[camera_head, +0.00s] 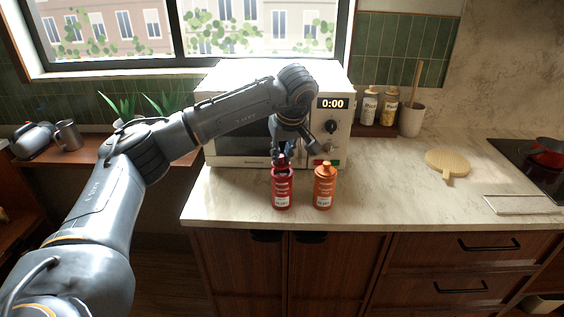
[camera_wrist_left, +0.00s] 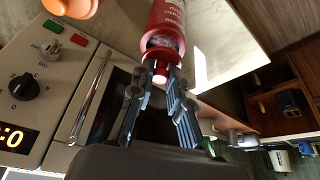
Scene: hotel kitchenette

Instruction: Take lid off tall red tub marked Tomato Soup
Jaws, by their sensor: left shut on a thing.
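The tall red tub (camera_head: 282,192) stands upright near the counter's front edge, in front of the microwave. It also shows at the top of the left wrist view (camera_wrist_left: 167,24), where its mouth looks open and greyish inside. My left gripper (camera_wrist_left: 160,82) is shut on a small red lid (camera_wrist_left: 160,73) just above that mouth. I cannot tell whether the lid still touches the rim. In the head view the gripper (camera_head: 284,157) points down over the tub and partly hides its top. My right gripper is not in view.
An orange tub (camera_head: 324,188) with its cap on stands close to the right of the red one. The white microwave (camera_head: 228,150) is right behind. Jars (camera_head: 369,107) and a utensil crock (camera_head: 411,119) stand farther back.

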